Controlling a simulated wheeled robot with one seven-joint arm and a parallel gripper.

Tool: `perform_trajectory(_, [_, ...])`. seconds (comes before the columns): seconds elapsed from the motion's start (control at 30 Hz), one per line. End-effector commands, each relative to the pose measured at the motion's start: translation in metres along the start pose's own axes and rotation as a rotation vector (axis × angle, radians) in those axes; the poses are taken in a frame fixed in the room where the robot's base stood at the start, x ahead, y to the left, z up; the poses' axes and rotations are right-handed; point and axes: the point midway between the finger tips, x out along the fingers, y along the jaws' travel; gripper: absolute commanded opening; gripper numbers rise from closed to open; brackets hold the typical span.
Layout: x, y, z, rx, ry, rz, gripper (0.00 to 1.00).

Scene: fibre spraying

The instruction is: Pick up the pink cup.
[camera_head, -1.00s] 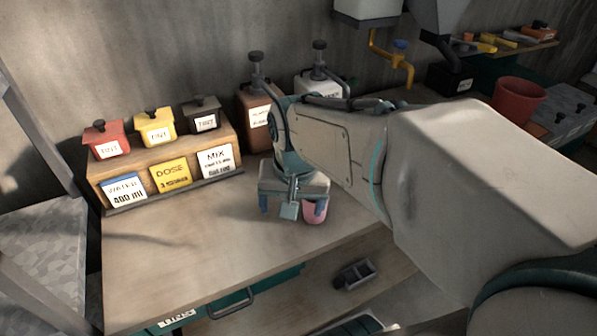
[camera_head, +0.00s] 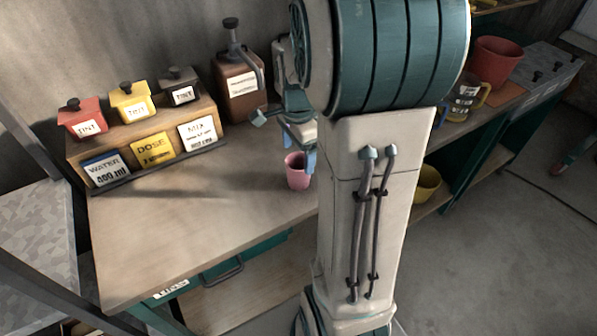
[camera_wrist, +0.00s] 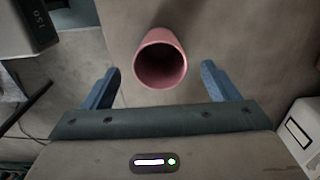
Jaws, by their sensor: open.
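The pink cup (camera_head: 297,171) stands upright on the wooden bench, just left of my arm in the head view. In the wrist view the cup (camera_wrist: 160,62) shows its open, empty mouth, ahead of and between the two blue fingers. My gripper (camera_wrist: 159,80) is open with nothing between its pads. In the head view my gripper (camera_head: 308,150) is beside the cup, partly hidden by my arm; one blue finger shows close to the cup's right side. I cannot tell whether that finger touches the cup.
The bench top (camera_head: 200,230) is clear to the left of the cup. A rack (camera_head: 150,150) with red, yellow and black tint boxes stands behind on the left. A brown pump bottle (camera_head: 239,85) stands behind the cup. A red bucket (camera_head: 496,62) and a glass jug (camera_head: 463,100) are at right.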

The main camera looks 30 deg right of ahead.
Motion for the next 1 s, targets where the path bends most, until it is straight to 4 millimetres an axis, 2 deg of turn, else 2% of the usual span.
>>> perform_trajectory(0.27, [0.022, 0.001, -0.001, -0.001, -0.001, 0.003, 0.82])
perform_trajectory(0.53, [0.059, 0.001, -0.002, -0.002, -0.001, 0.003, 0.82])
perform_trajectory(0.83, [0.065, 0.0, -0.002, -0.003, 0.001, -0.001, 0.82])
perform_trajectory(0.87, [0.064, 0.0, -0.002, -0.003, 0.001, -0.001, 0.79])
perform_trajectory(1.0, [0.064, 0.0, -0.002, -0.003, 0.001, -0.001, 0.4])
